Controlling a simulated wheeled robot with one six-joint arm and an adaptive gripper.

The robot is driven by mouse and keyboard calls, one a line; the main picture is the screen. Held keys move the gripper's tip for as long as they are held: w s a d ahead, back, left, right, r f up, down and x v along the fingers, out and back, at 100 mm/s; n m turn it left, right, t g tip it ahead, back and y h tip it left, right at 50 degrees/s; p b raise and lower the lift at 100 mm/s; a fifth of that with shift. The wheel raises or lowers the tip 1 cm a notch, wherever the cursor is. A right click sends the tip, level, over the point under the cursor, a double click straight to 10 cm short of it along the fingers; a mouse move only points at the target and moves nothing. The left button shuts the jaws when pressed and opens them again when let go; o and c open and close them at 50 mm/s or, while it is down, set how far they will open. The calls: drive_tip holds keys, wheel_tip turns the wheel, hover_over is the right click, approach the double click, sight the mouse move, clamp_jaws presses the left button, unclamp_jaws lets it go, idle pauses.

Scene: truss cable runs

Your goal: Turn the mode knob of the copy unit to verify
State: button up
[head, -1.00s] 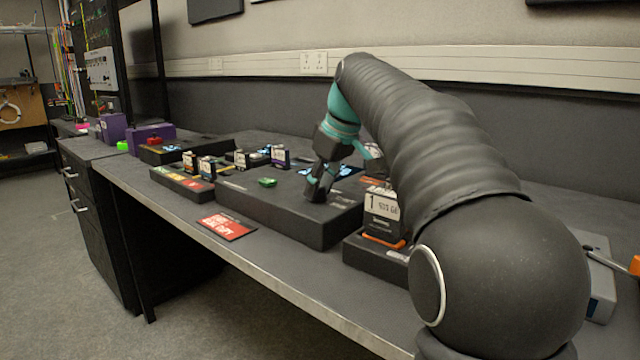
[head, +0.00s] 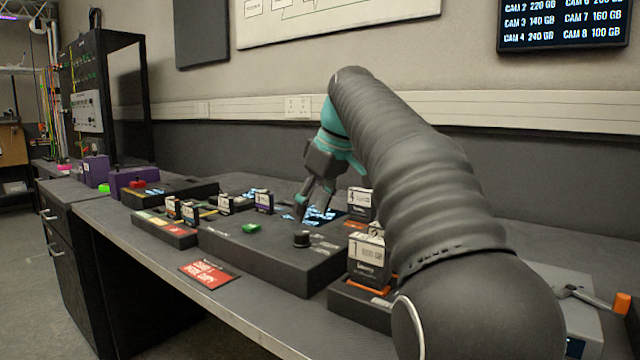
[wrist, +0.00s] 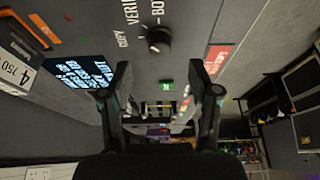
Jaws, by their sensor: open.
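The copy unit (head: 270,262) is a wide dark box on the bench. Its black mode knob (head: 301,239) stands near the front right of its top. In the wrist view the knob (wrist: 158,40) shows beyond my fingers, with COPY, VERIFY and BOTH labels (wrist: 131,14) around it, partly cut off. I cannot tell clearly which label the knob points to. My gripper (head: 303,207) is behind and above the knob, apart from it. In the wrist view my gripper (wrist: 161,78) has its fingers spread with nothing between them.
The unit also carries a green button (head: 251,228) and a lit screen (head: 325,215). Drive cartridges (head: 368,262) stand in a dock to the right. A red card (head: 208,273) lies in front. A grey device with an orange-tipped lever (head: 622,303) is at the far right.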

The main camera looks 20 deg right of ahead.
drive_tip(key=v, duration=0.6)
idle(0.3)
